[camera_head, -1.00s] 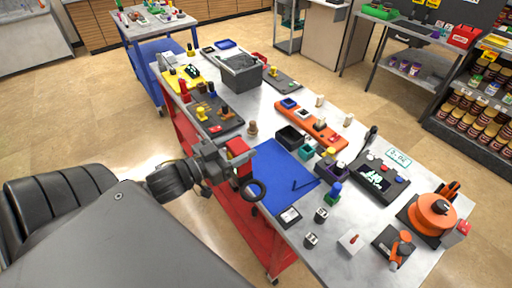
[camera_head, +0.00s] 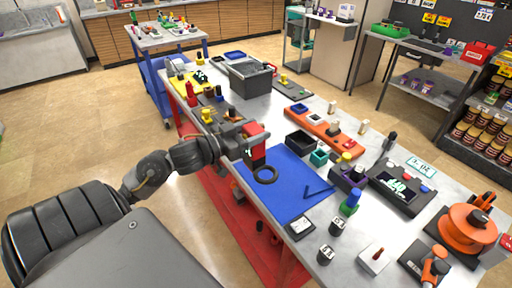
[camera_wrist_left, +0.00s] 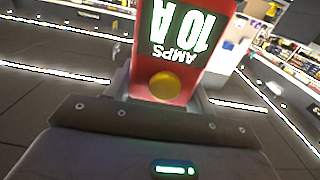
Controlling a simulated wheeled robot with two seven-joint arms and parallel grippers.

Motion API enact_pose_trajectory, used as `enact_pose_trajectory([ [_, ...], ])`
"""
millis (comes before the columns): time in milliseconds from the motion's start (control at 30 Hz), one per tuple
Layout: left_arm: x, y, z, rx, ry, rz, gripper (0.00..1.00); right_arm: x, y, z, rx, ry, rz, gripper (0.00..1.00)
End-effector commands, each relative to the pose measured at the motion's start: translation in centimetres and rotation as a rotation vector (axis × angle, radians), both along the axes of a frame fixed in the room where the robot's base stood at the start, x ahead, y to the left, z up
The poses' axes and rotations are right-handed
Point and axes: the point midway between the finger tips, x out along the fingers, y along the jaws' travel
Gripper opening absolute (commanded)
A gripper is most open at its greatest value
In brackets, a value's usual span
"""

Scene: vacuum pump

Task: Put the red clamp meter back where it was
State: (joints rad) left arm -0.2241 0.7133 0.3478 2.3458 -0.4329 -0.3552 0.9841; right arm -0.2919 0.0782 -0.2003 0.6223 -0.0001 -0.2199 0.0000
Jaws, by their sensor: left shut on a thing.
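My left gripper (camera_head: 246,143) is shut on the red clamp meter (camera_head: 255,131), held upright above the table. I cannot tell whether the ring touches the mat. In the left wrist view the red meter (camera_wrist_left: 187,90) sits between the fingers, with a "10 A AMPS" display and a yellow knob, upside down. My right gripper is out of view.
An orange tray (camera_head: 318,128), a black bin (camera_head: 300,143) and a grey crate (camera_head: 250,80) stand behind. A purple holder (camera_head: 347,178) and small blocks stand right of the mat. The mat's middle is clear.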

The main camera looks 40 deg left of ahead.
Motion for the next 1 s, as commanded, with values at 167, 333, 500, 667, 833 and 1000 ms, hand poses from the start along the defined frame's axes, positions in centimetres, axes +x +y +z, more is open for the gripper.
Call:
enact_pose_trajectory([
  [167, 1.9, 1.0, -2.3, -0.003, -0.002, 0.000, 0.10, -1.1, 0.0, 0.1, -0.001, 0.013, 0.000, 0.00],
  [333, 2.5, 1.3, -3.1, -0.001, -0.005, 0.000, 0.10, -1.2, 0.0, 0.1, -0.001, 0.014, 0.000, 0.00],
  [500, 2.9, 1.5, -3.7, -0.003, -0.003, 0.001, 0.10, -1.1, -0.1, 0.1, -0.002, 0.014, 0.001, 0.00],
  [667, 2.9, 1.5, -5.9, -0.004, -0.001, 0.000, 0.10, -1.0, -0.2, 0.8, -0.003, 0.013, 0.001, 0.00],
  [833, 2.9, 1.5, -6.8, 0.000, -0.004, -0.001, 0.10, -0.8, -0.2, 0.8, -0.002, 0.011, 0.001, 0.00],
  [1000, 2.9, 1.5, -6.8, 0.001, -0.004, -0.001, 0.10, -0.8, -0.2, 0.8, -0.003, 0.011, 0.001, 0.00],
])
